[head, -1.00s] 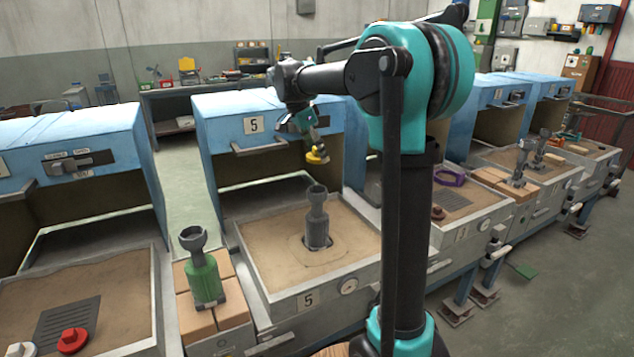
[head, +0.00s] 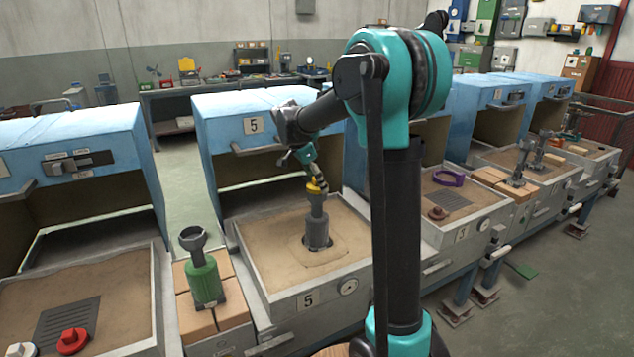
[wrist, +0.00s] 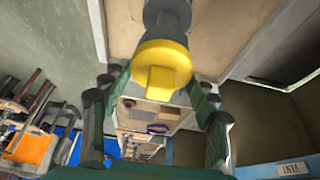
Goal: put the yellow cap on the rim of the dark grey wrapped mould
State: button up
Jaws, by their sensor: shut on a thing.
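The dark grey wrapped mould (head: 317,232) stands upright in the sand of the tray marked 5. The yellow cap (head: 316,187) is at the top of the mould, over its rim; I cannot tell whether it is fully seated. My gripper (head: 313,174) comes down from the upper left and is shut on the cap. In the wrist view the yellow cap (wrist: 161,72) lies between the fingers of my gripper (wrist: 157,88), with the grey mould (wrist: 167,18) directly behind it. The cap hides most of the mould's rim.
A green wrapped mould (head: 206,280) stands on bricks left of the tray (head: 262,277). A red cap (head: 73,341) lies in the left tray. A purple ring (head: 449,178) and a brown cap (head: 437,213) lie in the right tray. A blue hood (head: 235,112) overhangs the back.

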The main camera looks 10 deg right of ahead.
jog(key=o, duration=1.1)
jog(key=shift+f, duration=0.1)
jog(key=shift+o, duration=0.2)
jog(key=v, duration=1.2)
jog(key=s+d+f+n+t+y, duration=0.1)
jog(key=s+f+n, duration=0.3)
jog(key=s+f, duration=0.4)
jog(key=s+d+f+n+t+y, duration=0.1)
jog(key=s+d+f+n, duration=0.3)
jog(key=s+f, duration=0.5)
jog(key=s+d+f+n+y, duration=0.2)
jog(key=s+f+n, duration=0.4)
jog(key=s+f, duration=0.3)
jog(key=s+d, duration=0.1)
jog(key=s, duration=0.2)
jog(key=shift+d+t, duration=0.25)
jog(key=shift+t, duration=0.15)
jog(key=shift+f, duration=0.1)
